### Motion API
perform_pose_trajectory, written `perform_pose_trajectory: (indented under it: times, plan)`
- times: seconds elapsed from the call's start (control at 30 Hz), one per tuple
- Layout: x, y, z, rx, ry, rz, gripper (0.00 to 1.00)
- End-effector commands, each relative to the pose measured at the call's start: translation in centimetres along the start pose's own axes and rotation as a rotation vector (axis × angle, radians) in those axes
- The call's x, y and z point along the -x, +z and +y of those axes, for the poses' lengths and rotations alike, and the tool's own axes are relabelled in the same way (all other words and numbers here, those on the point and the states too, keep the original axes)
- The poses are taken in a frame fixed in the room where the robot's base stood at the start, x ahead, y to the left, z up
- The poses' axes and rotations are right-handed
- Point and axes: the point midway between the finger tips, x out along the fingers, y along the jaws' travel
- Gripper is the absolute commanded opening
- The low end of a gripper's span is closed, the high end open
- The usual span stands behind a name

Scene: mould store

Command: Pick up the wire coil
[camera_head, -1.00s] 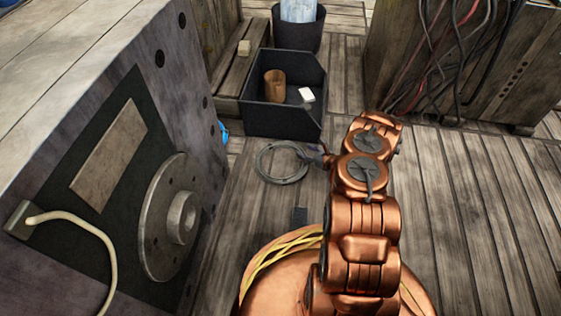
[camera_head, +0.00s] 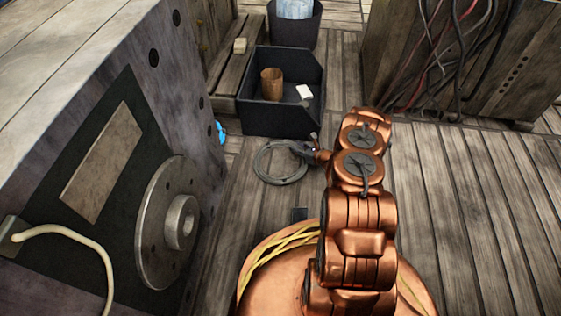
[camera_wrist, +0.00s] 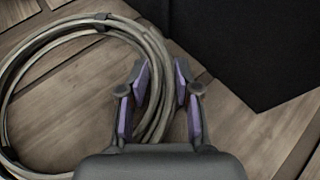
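The wire coil (camera_head: 281,163) is a grey ring of several strands lying on the plank floor in front of the dark bin. In the wrist view the coil (camera_wrist: 72,28) fills the left side, bound by dark ties. My gripper (camera_head: 309,147) is low at the coil's right edge in the head view. In the wrist view my gripper (camera_wrist: 160,88) is open, with purple-padded fingers on either side of the coil's right-hand strands.
The dark bin (camera_head: 244,117) just behind the coil holds a brown cup (camera_head: 272,84) and a white block (camera_head: 304,92). A large machine with a round flange (camera_head: 153,236) stands left. A cabinet with cables (camera_head: 485,70) stands back right. Floor at right is clear.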

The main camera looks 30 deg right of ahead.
Motion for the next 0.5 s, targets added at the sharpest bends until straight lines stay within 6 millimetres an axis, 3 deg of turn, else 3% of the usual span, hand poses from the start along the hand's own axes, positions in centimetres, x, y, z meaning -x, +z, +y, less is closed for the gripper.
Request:
perform_pose_trajectory:
  times: [0.13,0.5]
  plan:
    - [0.10,-0.21,-0.09,-0.001,-0.002,0.003,0.00]
    - [0.12,-0.30,-0.10,-0.003,-0.003,0.005,0.00]
